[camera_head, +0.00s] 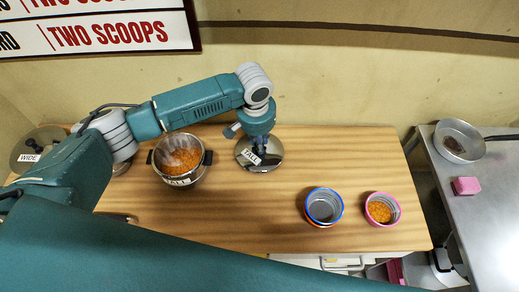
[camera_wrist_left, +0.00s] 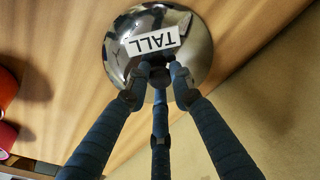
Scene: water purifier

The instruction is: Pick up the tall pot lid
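The tall pot lid (camera_head: 270,163) is a shiny round metal lid with a white TALL label, at the middle of the wooden table. It also shows in the left wrist view (camera_wrist_left: 117,62), with its dark knob among my fingertips. My left gripper (camera_head: 260,146) points down over the lid; its three fingers (camera_wrist_left: 159,72) bend inward and look closed around the knob. The knob is mostly hidden by the fingers. The lid appears to lie on or very close to the table. My right gripper is not in view.
A steaming pot (camera_head: 182,180) of orange food, labelled TALL, stands left of the lid. A blue-rimmed bowl (camera_head: 325,207) and a pink bowl (camera_head: 383,209) stand to the right. A WIDE lid (camera_head: 38,147) is at far left. The table between lid and bowls is clear.

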